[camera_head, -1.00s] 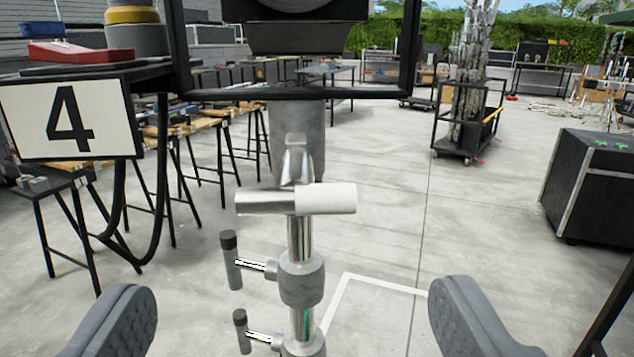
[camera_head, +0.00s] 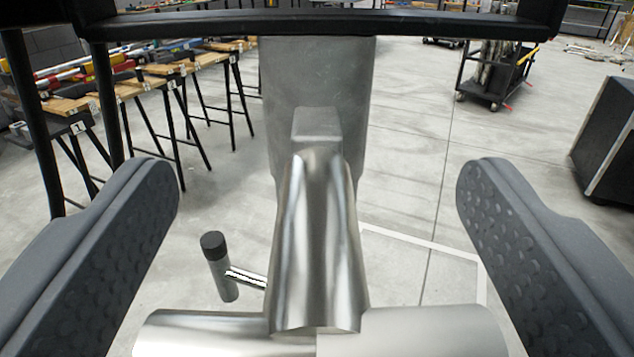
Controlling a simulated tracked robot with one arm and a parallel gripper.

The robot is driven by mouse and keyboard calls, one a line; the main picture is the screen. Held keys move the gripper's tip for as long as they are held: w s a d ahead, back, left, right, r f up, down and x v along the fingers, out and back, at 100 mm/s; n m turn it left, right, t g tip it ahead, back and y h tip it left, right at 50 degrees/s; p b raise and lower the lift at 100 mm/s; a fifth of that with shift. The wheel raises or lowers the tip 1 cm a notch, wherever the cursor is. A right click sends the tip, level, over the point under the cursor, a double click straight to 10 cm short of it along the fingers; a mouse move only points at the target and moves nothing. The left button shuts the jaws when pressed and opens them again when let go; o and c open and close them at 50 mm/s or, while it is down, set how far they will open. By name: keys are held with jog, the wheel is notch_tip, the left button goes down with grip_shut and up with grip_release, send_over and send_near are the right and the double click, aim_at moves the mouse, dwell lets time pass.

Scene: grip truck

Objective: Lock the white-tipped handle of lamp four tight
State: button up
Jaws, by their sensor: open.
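The white-tipped handle is a horizontal cylinder across the bottom edge of the view. Its right half is the white tip (camera_head: 425,332) and its left half is bare metal (camera_head: 205,333); its lower side is cut off. A shiny tapered metal piece (camera_head: 318,240) rises above its middle towards the lamp's grey cylindrical mount (camera_head: 315,85). My gripper (camera_head: 318,190) is open, with one finger on each side of the tapered piece. Both fingers are clear of it and hold nothing.
A smaller dark-capped handle (camera_head: 217,265) stands out on the left. A black frame bar (camera_head: 300,24) crosses the top. Trestle benches with tools (camera_head: 150,80) are at back left, a black cart (camera_head: 495,75) at back right, and a dark case (camera_head: 610,140) at the right edge.

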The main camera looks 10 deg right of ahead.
jog(key=c, duration=1)
